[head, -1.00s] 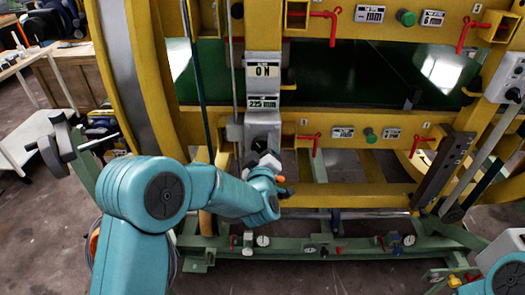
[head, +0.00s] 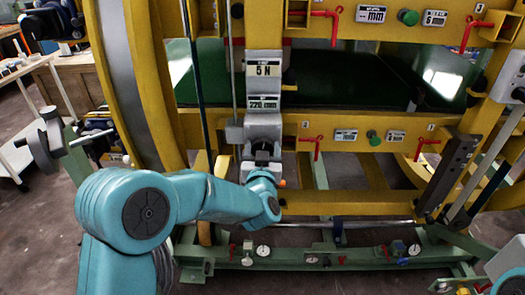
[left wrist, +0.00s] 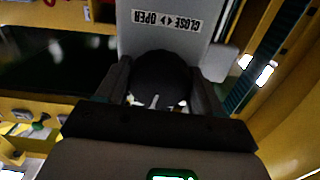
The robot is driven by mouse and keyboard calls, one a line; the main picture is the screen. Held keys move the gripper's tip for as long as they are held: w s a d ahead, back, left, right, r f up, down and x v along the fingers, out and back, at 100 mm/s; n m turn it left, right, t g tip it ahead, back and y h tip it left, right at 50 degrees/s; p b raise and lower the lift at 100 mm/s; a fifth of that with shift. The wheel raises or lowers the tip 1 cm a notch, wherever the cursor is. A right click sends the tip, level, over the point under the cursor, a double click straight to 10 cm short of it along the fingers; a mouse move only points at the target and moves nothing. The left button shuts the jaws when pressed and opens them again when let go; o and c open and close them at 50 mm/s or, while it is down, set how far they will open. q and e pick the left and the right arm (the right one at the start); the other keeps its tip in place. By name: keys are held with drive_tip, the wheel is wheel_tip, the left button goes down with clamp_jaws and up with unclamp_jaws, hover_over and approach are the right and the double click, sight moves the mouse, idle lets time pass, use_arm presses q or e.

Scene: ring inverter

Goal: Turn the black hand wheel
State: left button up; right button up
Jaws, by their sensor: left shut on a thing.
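The black hand wheel (left wrist: 160,72) shows as a dark round shape between the two fingers in the left wrist view, below a plate (left wrist: 166,22) marked CLOSE and OPEN with arrows. My left gripper (left wrist: 155,95) is shut on the wheel, one finger on each side of it. In the head view, my left gripper (head: 262,160) is at the lower end of the grey housing, and it mostly hides the wheel there. My right gripper is not in view; only a part of the right arm shows at the lower right.
Above the wheel, the grey housing carries a force label (head: 264,69) reading 5 N and a distance label (head: 263,102) reading about 220 mm. Yellow beams (head: 360,125) with red handles (head: 317,146) surround it. A green lower frame (head: 330,255) with gauges runs below.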

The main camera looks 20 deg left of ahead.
use_arm(q)
drive_tip(key=shift+m, duration=0.4)
drive_tip(key=o, duration=1)
drive_tip(key=shift+w, duration=0.1)
drive_tip(key=b+v, duration=0.2)
drive_tip(key=v, duration=1.4)
drive_tip(key=shift+s, duration=0.2)
